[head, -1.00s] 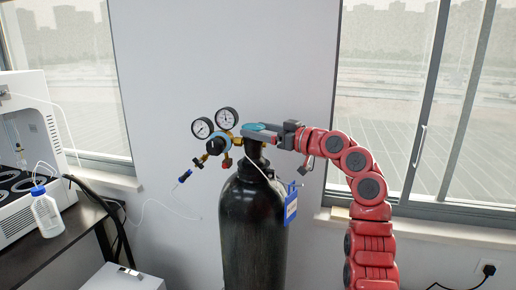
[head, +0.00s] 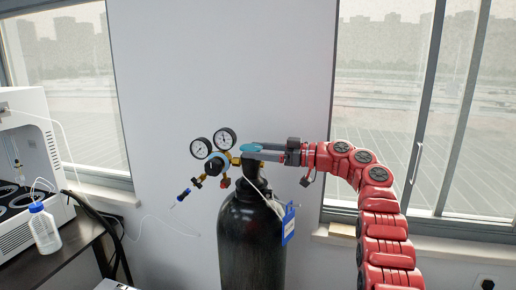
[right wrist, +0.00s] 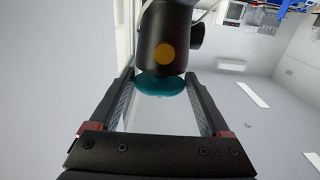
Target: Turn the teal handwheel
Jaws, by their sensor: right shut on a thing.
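The teal handwheel (head: 250,147) sits on top of the black gas cylinder (head: 250,240), partly hidden by my gripper in the head view. My right gripper (head: 263,150) reaches it level from the right, its fingers one on each side of the wheel and shut on it. In the right wrist view, the teal wheel (right wrist: 160,86) lies between the fingertips of my right gripper (right wrist: 159,78), with the black valve body (right wrist: 165,40) behind it. My left gripper is not in view.
Two round gauges (head: 225,138) and a brass regulator with a blue-ringed knob (head: 214,166) stand just left of the wheel. A blue tag (head: 288,225) hangs on the cylinder. A white machine (head: 30,135) and a blue-capped bottle (head: 44,230) are on the left bench.

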